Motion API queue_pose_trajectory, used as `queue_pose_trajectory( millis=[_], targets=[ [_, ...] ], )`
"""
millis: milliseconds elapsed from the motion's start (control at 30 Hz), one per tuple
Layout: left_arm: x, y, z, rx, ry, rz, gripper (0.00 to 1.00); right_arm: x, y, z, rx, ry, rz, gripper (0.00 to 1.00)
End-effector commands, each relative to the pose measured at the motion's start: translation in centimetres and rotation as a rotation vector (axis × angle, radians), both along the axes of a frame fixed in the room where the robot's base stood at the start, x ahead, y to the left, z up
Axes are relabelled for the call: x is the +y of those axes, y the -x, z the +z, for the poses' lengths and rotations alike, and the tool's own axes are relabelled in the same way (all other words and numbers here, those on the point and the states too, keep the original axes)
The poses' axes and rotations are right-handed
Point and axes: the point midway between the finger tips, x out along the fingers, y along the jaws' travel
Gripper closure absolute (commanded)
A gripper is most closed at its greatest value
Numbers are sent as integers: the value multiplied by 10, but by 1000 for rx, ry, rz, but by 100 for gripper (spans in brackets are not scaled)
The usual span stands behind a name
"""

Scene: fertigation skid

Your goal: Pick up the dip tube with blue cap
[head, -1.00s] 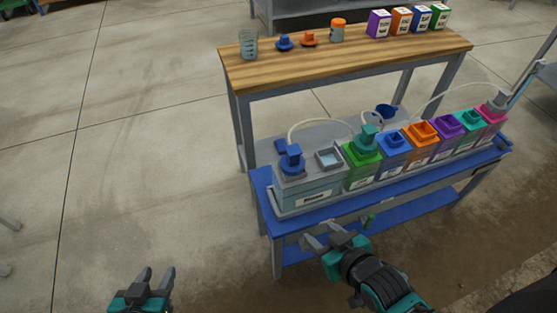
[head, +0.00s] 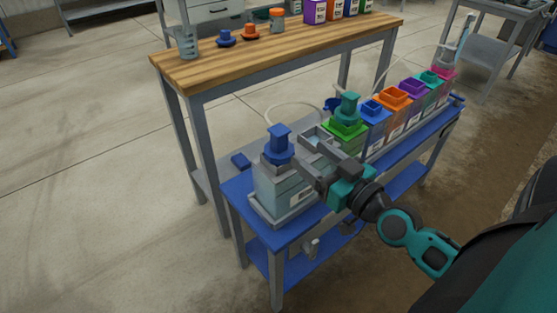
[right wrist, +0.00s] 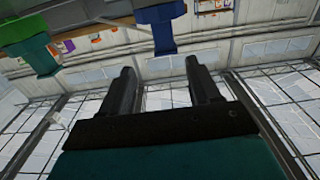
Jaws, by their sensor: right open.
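The dip tube's blue cap (head: 279,143) stands upright on top of the leftmost grey tank (head: 282,190); any tube below it is hidden in the tank. A blue part, seemingly this cap, shows at the top of the right wrist view (right wrist: 161,28), beyond the fingertips. My right gripper (head: 308,167) is open and empty, just right of the cap and in front of the tank's right side, apart from the cap. Its two fingers also show in the right wrist view (right wrist: 160,75). My left gripper is out of view.
A teal cap (head: 347,106) on a green-topped container (head: 344,128) stands right of the gripper, with several coloured containers beyond. The blue bench (head: 237,190) holds them. Behind is a wooden table (head: 275,57) with a beaker (head: 187,43) and small caps.

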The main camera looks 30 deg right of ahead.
Motion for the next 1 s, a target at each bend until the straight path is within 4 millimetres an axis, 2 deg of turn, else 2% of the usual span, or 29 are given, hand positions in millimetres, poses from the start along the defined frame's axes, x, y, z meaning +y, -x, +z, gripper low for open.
queue_pose_trajectory(
  millis=[167, 400, 767, 1000],
  targets=[
    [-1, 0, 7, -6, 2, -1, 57, 2, -24, 3, -4, -6, -2, 38],
    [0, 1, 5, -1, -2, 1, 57, 5, -57, 2, -2, -4, -2, 38],
    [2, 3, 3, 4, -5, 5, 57, 9, -78, 3, 0, -6, 0, 38],
    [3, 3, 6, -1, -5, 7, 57, 17, -109, 5, 0, -6, 0, 38]
  ],
)
